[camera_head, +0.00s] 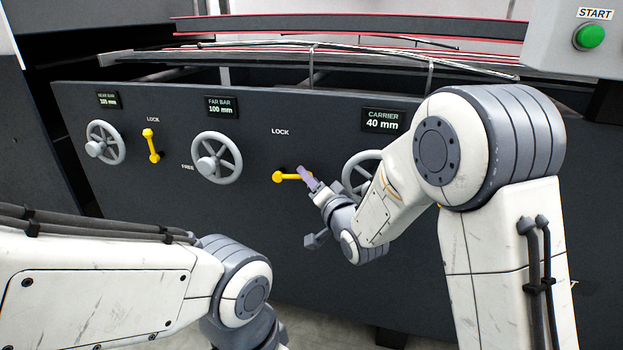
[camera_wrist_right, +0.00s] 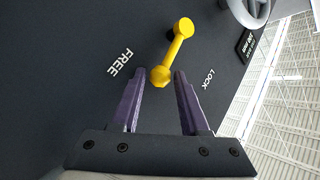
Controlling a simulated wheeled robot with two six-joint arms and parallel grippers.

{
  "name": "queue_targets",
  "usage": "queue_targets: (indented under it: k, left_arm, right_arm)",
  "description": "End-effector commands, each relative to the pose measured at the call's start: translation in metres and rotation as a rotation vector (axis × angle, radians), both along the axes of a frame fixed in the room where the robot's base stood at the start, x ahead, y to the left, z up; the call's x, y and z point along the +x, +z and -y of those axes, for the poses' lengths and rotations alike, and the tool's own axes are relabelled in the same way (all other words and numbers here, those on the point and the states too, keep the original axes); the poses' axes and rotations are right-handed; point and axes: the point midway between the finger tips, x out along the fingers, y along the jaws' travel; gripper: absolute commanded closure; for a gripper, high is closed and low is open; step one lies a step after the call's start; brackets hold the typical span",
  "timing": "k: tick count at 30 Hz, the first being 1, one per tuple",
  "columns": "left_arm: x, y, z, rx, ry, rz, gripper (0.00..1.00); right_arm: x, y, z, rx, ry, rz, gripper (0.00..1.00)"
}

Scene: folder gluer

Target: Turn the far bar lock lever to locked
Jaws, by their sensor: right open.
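The far bar lock lever (camera_head: 287,177) is yellow and lies about horizontal, right of the far bar handwheel. Its right end is partly covered by my right gripper (camera_head: 307,178). The LOCK label (camera_head: 280,132) is above the lever. In the right wrist view, the lever's near knob (camera_wrist_right: 160,76) lies between the tips of the two purple fingers of my right gripper (camera_wrist_right: 160,78), which are apart with gaps on both sides. There the FREE label (camera_wrist_right: 120,63) is left of the lever and LOCK is right. My left gripper is out of view.
The far bar handwheel (camera_head: 217,158) is left of the lever and the carrier handwheel (camera_head: 360,172) is right, partly behind my right arm. Another yellow lever (camera_head: 151,146) stands about upright beside the rear bar handwheel (camera_head: 105,143). A green START button (camera_head: 590,37) is at the upper right.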

Motion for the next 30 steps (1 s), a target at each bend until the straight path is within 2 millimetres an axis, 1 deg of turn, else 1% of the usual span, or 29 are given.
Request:
queue_targets:
  k: [4,5,6,8,30]
  left_arm:
    - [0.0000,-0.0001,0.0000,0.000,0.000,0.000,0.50]
    - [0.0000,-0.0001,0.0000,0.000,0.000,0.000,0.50]
    - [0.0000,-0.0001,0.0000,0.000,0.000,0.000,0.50]
    - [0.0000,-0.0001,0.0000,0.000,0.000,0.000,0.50]
    - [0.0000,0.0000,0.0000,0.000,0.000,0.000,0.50]
  right_arm:
    - [-0.0002,-0.0001,0.0001,0.000,0.000,0.000,0.55]
    - [-0.0002,-0.0001,0.0001,0.000,0.000,0.000,0.63]
    - [-0.0002,-0.0002,0.0002,0.000,0.000,0.000,0.78]
    - [-0.0002,-0.0001,0.0003,0.000,0.000,0.000,1.00]
    - [-0.0005,0.0002,0.0009,0.000,-0.001,0.000,1.00]
